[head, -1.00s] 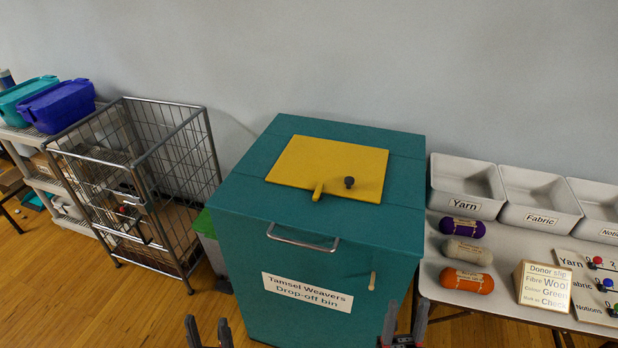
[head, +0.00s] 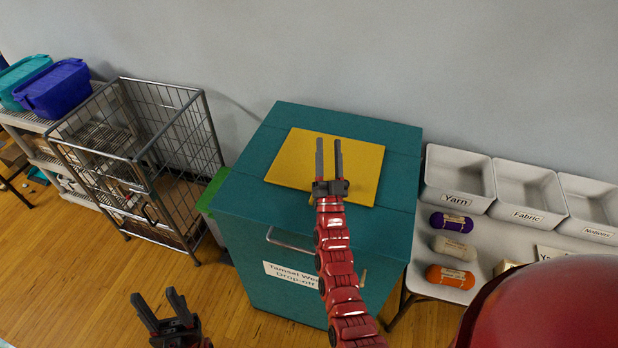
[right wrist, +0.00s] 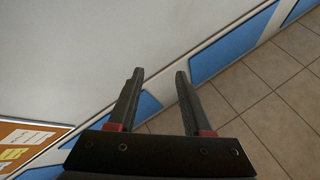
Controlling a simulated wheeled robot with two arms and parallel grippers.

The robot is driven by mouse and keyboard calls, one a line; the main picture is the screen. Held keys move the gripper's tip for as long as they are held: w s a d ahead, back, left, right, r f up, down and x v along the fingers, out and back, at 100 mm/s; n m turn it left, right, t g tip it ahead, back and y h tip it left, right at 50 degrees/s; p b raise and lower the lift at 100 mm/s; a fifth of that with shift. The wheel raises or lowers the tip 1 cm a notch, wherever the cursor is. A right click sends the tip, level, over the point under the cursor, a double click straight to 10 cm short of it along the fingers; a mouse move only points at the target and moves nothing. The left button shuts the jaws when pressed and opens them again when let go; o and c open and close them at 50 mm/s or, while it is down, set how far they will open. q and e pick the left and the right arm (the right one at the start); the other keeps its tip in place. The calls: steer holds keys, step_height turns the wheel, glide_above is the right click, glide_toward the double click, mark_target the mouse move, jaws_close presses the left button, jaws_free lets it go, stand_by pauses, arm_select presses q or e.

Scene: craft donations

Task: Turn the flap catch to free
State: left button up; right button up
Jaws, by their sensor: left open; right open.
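The yellow flap (head: 287,160) lies closed on top of the teal drop-off bin (head: 252,150). Its small yellow catch is mostly hidden behind my right gripper (head: 329,160); only a bit may show at the gripper's left side. The flap's dark knob is covered too. My right gripper is open, its fingers crossing the flap in the head view; how high above it I cannot tell. The right wrist view shows its open fingers (right wrist: 155,100) with nothing between them and no bin. My left gripper (head: 158,302) is open and empty, low left of the bin.
A wire cage (head: 140,165) and a shelf with blue (head: 55,90) and teal tubs stand left. At right, a table holds grey trays (head: 459,180) and several yarn rolls. The bin's front has a metal handle (head: 286,240). The right wrist view shows wall and tiled floor (right wrist: 270,100).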

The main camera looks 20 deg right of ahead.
steer(key=w+a+g+y+p, duration=0.1)
steer(key=w+a+g+y, duration=0.4)
steer(key=w, duration=0.6)
steer(key=w+a+g+y+p, duration=0.15)
steer(key=w+g+y, duration=0.35)
steer(key=w, duration=0.5)
steer(key=s+d+r+n+g+h, duration=0.1)
steer(key=s+d+r+g+h, duration=0.1)
steer(key=s+g, duration=0.65)
steer(key=s+d+r+g+h, duration=0.1)
steer(key=s+d+g+h, duration=0.1)
steer(key=s+g, duration=0.65)
steer(key=s+f+t+p, duration=0.1)
steer(key=f, duration=0.4)
steer(key=s+f+t+p, duration=0.1)
steer(key=f+p, duration=0.1)
steer(key=f, duration=0.3)
steer(key=s+f+p, duration=0.1)
steer(key=f+p, duration=0.1)
steer(key=f, duration=0.4)
steer(key=shift+a+f+t, duration=0.1)
steer(key=shift+a+t, duration=0.15)
steer(key=shift+t, duration=0.15)
steer(key=shift+f, duration=0.55)
steer(key=shift+d, duration=0.1)
